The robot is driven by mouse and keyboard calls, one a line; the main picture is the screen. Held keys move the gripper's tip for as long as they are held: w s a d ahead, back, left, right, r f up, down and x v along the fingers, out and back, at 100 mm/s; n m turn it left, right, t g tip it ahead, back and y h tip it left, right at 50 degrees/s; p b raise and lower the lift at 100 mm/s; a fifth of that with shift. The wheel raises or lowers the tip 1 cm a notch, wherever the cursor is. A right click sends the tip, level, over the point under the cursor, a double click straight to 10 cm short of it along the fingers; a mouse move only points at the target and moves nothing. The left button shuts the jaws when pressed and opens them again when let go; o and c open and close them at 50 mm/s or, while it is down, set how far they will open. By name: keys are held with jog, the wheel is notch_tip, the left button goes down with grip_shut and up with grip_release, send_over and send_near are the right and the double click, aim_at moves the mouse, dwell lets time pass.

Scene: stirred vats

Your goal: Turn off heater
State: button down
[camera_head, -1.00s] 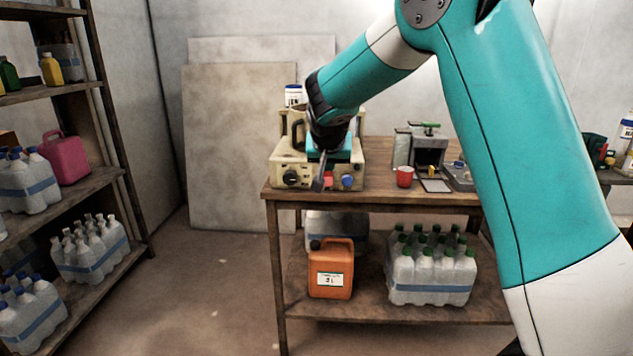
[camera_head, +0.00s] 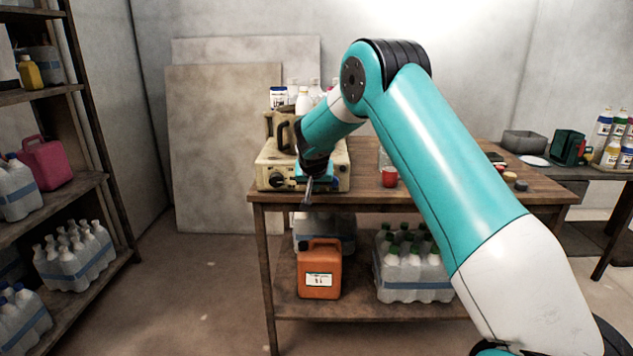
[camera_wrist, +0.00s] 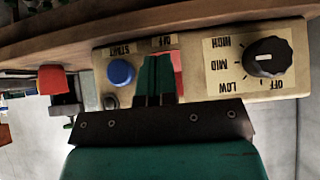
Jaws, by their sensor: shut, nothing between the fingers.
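The heater is a beige box (camera_head: 262,176) at the left end of the wooden table. Its front panel fills the wrist view (camera_wrist: 199,92), upside down. A black knob (camera_wrist: 268,58) sits among the labels HIGH, MID, LOW and OFF; its white mark lies on its left half, and I cannot tell the exact setting. A blue button (camera_wrist: 121,72) is by the START label. A red button (camera_wrist: 178,68) by the other OFF label is partly hidden behind my fingers. My gripper (camera_wrist: 160,62) is shut and empty, in front of the red button; contact cannot be told. My gripper (camera_head: 308,196) also shows in the head view.
White bottles (camera_head: 305,100) stand behind the heater. An orange canister (camera_head: 319,270) and bottle packs are on the lower shelf. The floor left of the table is clear.

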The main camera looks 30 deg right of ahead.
jog(key=shift+w+d+f, duration=0.25)
jog(key=shift+w, duration=0.1)
jog(key=shift+w+d+f, duration=0.15)
dwell(0.3)
jog(key=shift+w+r+p, duration=0.1)
jog(key=shift+r+p, duration=0.35)
jog(key=shift+r, duration=0.5)
